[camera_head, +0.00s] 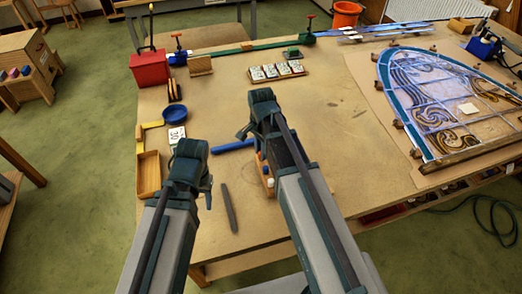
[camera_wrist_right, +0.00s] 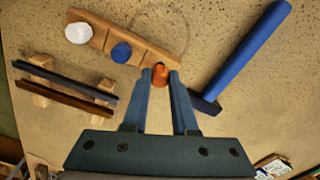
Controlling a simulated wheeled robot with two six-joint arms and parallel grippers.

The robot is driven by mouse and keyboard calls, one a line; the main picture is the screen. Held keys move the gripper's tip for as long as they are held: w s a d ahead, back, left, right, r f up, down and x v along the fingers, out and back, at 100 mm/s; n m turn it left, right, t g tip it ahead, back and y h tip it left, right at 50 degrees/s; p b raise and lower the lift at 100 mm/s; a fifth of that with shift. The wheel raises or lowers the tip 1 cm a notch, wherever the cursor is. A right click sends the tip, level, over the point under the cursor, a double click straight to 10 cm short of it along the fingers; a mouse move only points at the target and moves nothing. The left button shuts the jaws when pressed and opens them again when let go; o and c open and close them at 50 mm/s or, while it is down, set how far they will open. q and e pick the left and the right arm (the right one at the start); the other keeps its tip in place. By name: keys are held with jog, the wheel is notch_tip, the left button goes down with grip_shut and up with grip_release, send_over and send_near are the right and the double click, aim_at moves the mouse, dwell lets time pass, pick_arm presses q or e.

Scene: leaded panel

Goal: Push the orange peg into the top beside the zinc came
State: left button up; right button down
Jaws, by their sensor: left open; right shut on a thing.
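In the right wrist view, the fingers of my right gripper (camera_wrist_right: 161,80) are shut on the orange peg (camera_wrist_right: 160,74). The peg is at the end of a wooden peg block (camera_wrist_right: 96,36) that carries a white peg (camera_wrist_right: 78,33) and a blue peg (camera_wrist_right: 121,52). I cannot tell whether the orange peg is still seated in the block. Two thin strips, one dark grey (camera_wrist_right: 66,82) and one brown (camera_wrist_right: 65,98), lie on wooden rests; I cannot tell whether either is the zinc came. My left gripper (camera_head: 190,166) is open and empty over the bench.
A blue-handled hammer (camera_wrist_right: 246,50) lies close beside the right gripper. A wooden tray (camera_head: 149,175), blue dish (camera_head: 174,113) and grey bar (camera_head: 229,208) lie near my left arm.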

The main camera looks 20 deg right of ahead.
jog(key=shift+r, duration=0.2)
dwell(0.3)
jog(key=shift+r+p, duration=1.6)
jog(key=shift+p, duration=0.15)
jog(key=c, duration=1.3)
grip_release()
grip_shut()
